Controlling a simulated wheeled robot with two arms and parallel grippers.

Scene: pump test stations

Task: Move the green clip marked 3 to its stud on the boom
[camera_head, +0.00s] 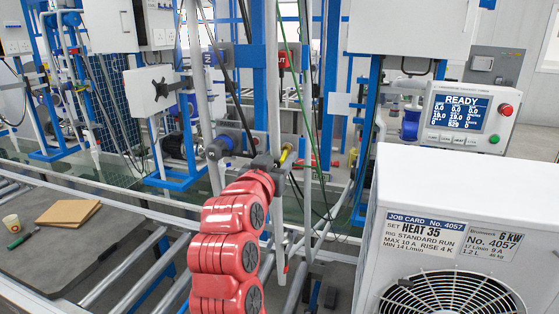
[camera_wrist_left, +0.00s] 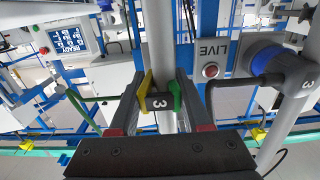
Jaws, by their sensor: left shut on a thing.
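My left gripper (camera_head: 276,160) is at the end of my red arm in the middle of the head view. I cannot tell whether the clip touches the pole. A green cable (camera_wrist_left: 88,112) runs left from near the clip. To the right, a dark fitting marked 3 (camera_wrist_left: 301,78) with a blue collar sits on a slanted grey pipe, apart from the clip. The stud cannot be identified for certain. My right gripper is not seen.
A white heater unit (camera_head: 376,245) stands close at the right. A READY display panel (camera_head: 460,112) is behind it. A dark mat (camera_head: 60,255) with a cup lies at the left. Blue frames, pipes and hanging cables (camera_head: 289,60) crowd the space around the gripper.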

